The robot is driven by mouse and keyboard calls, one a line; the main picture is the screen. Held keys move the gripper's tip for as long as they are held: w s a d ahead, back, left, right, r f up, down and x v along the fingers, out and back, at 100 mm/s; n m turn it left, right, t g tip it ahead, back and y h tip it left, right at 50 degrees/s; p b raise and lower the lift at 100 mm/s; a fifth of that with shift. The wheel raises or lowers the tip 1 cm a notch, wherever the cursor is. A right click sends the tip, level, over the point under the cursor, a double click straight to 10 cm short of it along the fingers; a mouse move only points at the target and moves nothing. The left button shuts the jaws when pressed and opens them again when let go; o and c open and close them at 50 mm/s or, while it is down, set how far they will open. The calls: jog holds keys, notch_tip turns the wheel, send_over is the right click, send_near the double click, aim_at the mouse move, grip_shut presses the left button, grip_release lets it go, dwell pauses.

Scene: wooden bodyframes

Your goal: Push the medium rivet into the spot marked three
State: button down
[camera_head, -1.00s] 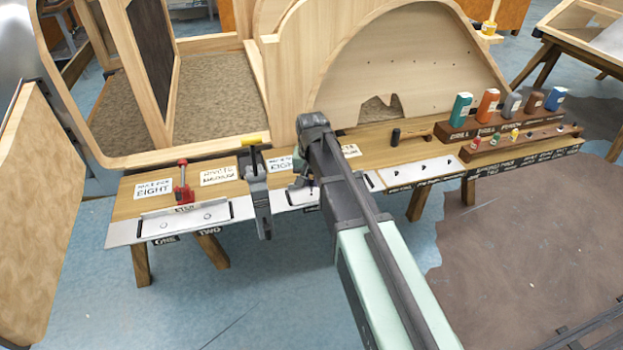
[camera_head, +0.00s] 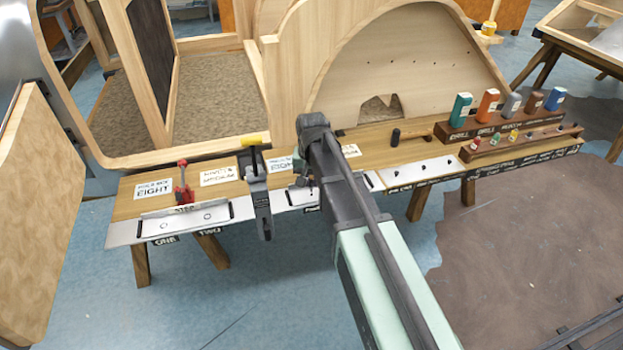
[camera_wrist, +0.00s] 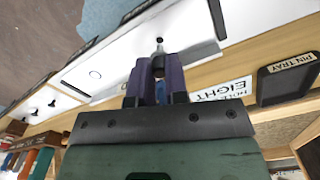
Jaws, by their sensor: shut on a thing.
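My gripper (camera_wrist: 158,65) points at the light metal strip on the bench and is shut on a small grey rivet (camera_wrist: 159,42). It also shows in the head view (camera_head: 311,190), partly behind my arm. The rivet's tip sticks out past the fingers, over or at the plate (camera_wrist: 118,68); I cannot tell whether it is in a hole. An open round hole (camera_wrist: 95,74) lies to its left in the wrist view. The mark three cannot be read; the labels by this plate are hidden or too small.
A clamp with a yellow handle (camera_head: 256,185) stands close to the left of my gripper. A red clamp (camera_head: 182,184) stands farther left. A pin tray (camera_wrist: 287,80) shows at right in the wrist view.

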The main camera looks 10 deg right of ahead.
aim_at(311, 185)
jog(key=shift+f, duration=0.1)
jog(key=shift+f+b, duration=0.35)
jog(key=shift+b, duration=0.1)
jog(key=shift+f+b, duration=1.35)
jog(key=c, duration=1.1)
grip_release()
jog(key=shift+o, duration=0.2)
jog(key=shift+r, duration=0.2)
notch_tip(311, 185, up, 10)
jog(key=p, duration=1.1)
jog(key=shift+r, duration=0.25)
